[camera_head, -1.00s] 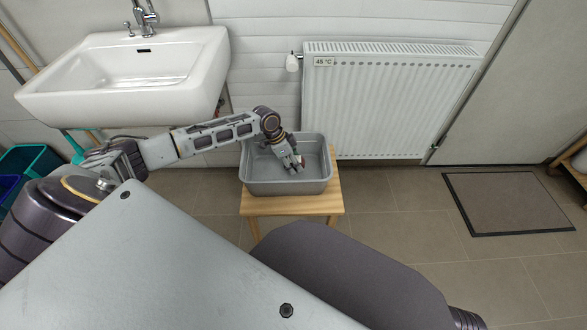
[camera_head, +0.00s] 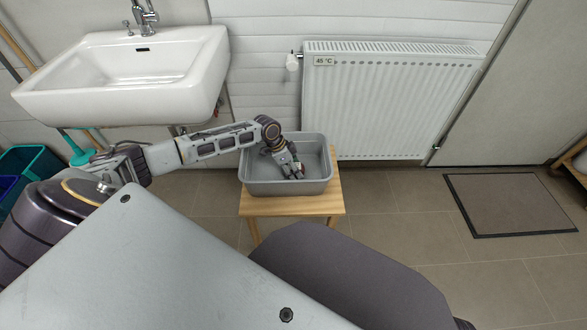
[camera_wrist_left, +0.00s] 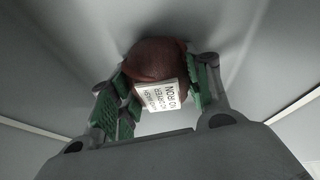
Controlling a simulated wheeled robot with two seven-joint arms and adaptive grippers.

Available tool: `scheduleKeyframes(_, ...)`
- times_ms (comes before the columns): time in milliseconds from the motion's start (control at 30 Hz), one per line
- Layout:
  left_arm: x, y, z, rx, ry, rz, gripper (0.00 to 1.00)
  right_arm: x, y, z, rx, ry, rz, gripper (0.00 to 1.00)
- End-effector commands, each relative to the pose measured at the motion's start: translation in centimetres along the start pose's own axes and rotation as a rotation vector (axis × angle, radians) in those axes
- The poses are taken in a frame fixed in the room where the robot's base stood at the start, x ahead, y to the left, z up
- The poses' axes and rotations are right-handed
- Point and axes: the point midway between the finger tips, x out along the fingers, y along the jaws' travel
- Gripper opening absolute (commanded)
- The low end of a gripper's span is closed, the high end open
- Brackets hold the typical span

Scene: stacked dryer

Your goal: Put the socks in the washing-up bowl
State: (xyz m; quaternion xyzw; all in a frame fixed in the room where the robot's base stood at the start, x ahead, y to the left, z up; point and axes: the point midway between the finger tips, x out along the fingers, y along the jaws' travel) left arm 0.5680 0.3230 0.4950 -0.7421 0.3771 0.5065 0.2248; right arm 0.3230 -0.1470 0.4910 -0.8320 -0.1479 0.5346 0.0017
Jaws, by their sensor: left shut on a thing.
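The grey washing-up bowl (camera_head: 259,188) stands upright on a small wooden stool. My left gripper (camera_head: 297,172) reaches down inside the bowl, near its middle. In the left wrist view my left gripper (camera_wrist_left: 155,92) has its green-padded fingers shut on a rounded reddish-brown bundle, which I take to be the socks (camera_wrist_left: 153,60). A white care label with dark print hangs from the bundle. The bowl's smooth grey inside surrounds it in the wrist view. I cannot tell whether the bundle touches the bowl's floor. My right gripper is not seen.
The wooden stool (camera_head: 290,204) stands before a white radiator (camera_head: 390,100). A white sink (camera_head: 125,72) hangs at the upper left. Teal and blue crates (camera_head: 35,165) are at the far left. A brown floor mat (camera_head: 508,204) lies at the right; the tiles between are bare.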

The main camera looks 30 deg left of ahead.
Motion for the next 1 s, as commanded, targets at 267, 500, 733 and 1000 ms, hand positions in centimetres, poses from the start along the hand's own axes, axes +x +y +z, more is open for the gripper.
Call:
scheduleKeyframes(267,0.66,0.05,0.37,-0.001,-0.003,0.001,0.17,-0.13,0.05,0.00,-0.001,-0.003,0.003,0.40)
scheduleKeyframes(500,0.85,0.13,0.60,-0.002,-0.007,0.004,0.69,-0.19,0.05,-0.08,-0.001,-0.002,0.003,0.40)
scheduleKeyframes(733,0.78,0.08,0.59,-0.002,-0.007,0.003,0.69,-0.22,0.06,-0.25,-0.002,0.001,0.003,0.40)
scheduleKeyframes(1000,0.17,0.05,0.21,-0.001,-0.003,0.001,0.69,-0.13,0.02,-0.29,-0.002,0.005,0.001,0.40)
